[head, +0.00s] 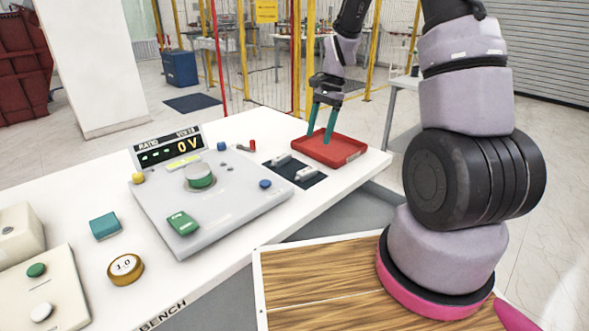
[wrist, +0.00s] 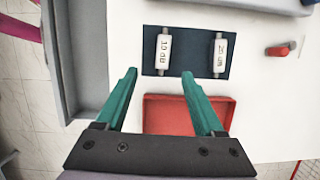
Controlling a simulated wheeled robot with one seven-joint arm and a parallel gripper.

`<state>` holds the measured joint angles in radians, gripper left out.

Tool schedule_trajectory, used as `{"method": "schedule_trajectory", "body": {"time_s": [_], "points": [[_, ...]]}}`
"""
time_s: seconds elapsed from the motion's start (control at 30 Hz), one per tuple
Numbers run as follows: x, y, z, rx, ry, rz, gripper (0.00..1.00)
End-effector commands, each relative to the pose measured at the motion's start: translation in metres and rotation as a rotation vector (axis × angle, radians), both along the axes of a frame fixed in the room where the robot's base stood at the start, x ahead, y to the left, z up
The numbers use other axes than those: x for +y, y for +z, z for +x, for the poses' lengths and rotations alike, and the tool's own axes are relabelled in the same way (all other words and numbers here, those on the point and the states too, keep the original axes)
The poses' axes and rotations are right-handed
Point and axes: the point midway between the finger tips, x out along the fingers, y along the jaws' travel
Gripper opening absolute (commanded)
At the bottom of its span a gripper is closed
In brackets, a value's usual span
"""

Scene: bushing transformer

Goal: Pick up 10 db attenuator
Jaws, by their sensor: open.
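The 10 dB attenuator (wrist: 164,54) is a small white block with thin end pins, lying on a dark mat (wrist: 190,68). It also shows in the head view (head: 306,173) as the nearer of two white pieces. A similar 20 dB attenuator (wrist: 219,54) lies beside it, to its right in the wrist view, and shows in the head view (head: 281,159). My gripper (wrist: 160,73) is open and empty, with green fingers apart. In the wrist view the 10 dB piece appears just beyond and between the fingertips. In the head view my gripper (head: 319,138) appears over the red tray.
The red tray (head: 349,156) sits beside the mat near the bench's far right edge. A grey ratio meter (head: 240,207) with several knobs stands to the left. A red plug (wrist: 277,51) lies near the 20 dB piece.

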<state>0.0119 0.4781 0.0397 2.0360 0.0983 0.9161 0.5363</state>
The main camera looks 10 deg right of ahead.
Motion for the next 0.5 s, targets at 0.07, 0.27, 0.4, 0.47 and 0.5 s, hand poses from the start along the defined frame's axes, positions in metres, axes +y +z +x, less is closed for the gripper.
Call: {"method": "schedule_trajectory", "body": {"time_s": [0.07,0.27,0.4,0.47,0.5], "points": [[0.001,-0.011,0.001,0.021,-0.012,0.001,0.70],[0.008,-0.038,-0.003,0.032,-0.017,0.002,0.70],[0.013,-0.058,-0.006,0.030,-0.017,0.001,0.70],[0.014,-0.063,-0.006,0.029,-0.018,0.001,0.70],[0.015,-0.066,-0.007,0.029,-0.018,0.001,0.70]]}}
